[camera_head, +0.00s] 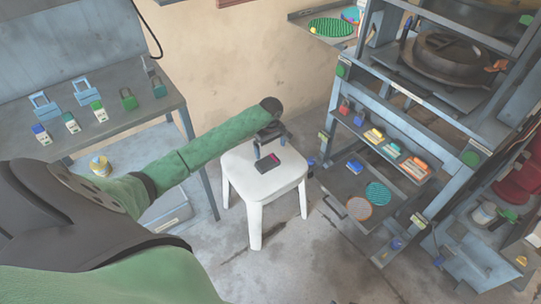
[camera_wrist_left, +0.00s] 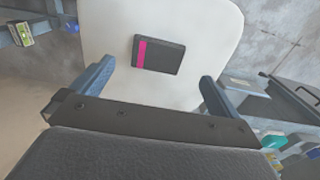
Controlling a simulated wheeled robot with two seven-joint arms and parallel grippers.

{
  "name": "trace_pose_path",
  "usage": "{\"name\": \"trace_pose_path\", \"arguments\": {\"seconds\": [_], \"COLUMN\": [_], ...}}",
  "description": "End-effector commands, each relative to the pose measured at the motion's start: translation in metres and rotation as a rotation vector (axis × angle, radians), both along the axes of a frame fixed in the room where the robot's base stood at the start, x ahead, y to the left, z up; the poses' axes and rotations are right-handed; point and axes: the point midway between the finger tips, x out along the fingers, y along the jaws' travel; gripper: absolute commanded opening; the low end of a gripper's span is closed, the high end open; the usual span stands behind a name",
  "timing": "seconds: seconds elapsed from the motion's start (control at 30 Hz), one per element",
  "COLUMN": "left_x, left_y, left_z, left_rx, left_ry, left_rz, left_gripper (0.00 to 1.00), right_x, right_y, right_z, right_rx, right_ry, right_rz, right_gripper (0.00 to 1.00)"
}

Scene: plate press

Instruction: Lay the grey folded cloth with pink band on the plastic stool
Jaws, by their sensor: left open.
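The grey folded cloth with pink band (camera_head: 267,162) lies flat on the white plastic stool (camera_head: 251,185), near the middle of its seat. In the left wrist view the cloth (camera_wrist_left: 158,55) shows dark grey with a pink stripe along its left side, and the stool seat (camera_wrist_left: 205,30) spreads around it. My left gripper (camera_head: 268,148) is above the seat, just behind the cloth in the head view. In the wrist view its fingers (camera_wrist_left: 155,85) are wide apart with nothing between them, and the cloth lies beyond them. My right gripper is not in view.
A grey workbench (camera_head: 130,118) with padlocks and small boxes stands at the left. A metal press rack (camera_head: 350,115) stands at the right, its shelves holding colourful boxes and round mats. Bare floor (camera_head: 285,250) lies in front of the stool.

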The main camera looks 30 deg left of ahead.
Motion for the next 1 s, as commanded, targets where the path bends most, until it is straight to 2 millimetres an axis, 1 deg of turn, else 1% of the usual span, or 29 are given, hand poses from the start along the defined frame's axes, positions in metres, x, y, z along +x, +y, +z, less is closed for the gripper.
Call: {"name": "trace_pose_path", "arguments": {"seconds": [0.03, 0.1, 0.2, 0.37, 0.47, 0.57, 0.67, 0.7, 0.77, 0.8, 0.87, 0.9, 0.97, 1.0], "left_x": [0.0, 0.001, 0.0, 0.0, -0.005, -0.019, -0.044, -0.056, -0.075, -0.088, -0.107, -0.12, -0.141, -0.154], "left_y": [0.0, 0.0, 0.0, 0.0, -0.008, -0.031, -0.067, -0.084, -0.109, -0.125, -0.148, -0.164, -0.186, -0.2], "left_z": [0.007, 0.015, 0.021, 0.025, 0.017, -0.003, -0.032, -0.044, -0.061, -0.071, -0.083, -0.091, -0.101, -0.106], "left_rx": [0.0, -0.001, -0.001, -0.001, -0.006, -0.021, -0.045, -0.057, -0.073, -0.083, -0.097, -0.107, -0.12, -0.126], "left_ry": [-0.001, -0.002, 0.0, 0.0, -0.001, -0.012, -0.036, -0.052, -0.075, -0.092, -0.12, -0.138, -0.169, -0.191], "left_rz": [0.0, 0.0, 0.0, 0.0, -0.024, -0.098, -0.223, -0.282, -0.367, -0.424, -0.505, -0.558, -0.633, -0.683], "left_gripper": [1.0, 1.0, 1.0, 1.0, 1.0, 1.0, 1.0, 1.0, 1.0, 1.0, 1.0, 1.0, 1.0, 1.0], "right_x": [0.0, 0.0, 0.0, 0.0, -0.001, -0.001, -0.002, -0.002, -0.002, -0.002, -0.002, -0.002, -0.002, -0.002], "right_y": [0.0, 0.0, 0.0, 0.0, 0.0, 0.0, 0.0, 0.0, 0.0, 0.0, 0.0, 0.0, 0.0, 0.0], "right_z": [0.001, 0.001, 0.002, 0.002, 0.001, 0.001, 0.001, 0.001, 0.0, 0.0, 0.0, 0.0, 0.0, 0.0], "right_rx": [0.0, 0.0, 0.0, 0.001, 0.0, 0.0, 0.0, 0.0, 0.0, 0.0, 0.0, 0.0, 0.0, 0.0], "right_ry": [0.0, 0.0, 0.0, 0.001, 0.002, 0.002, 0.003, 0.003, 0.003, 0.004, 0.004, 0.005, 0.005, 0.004], "right_rz": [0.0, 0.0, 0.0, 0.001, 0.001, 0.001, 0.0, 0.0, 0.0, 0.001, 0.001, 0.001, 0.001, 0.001], "right_gripper": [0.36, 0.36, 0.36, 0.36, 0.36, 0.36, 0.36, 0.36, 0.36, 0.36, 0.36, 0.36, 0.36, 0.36]}}
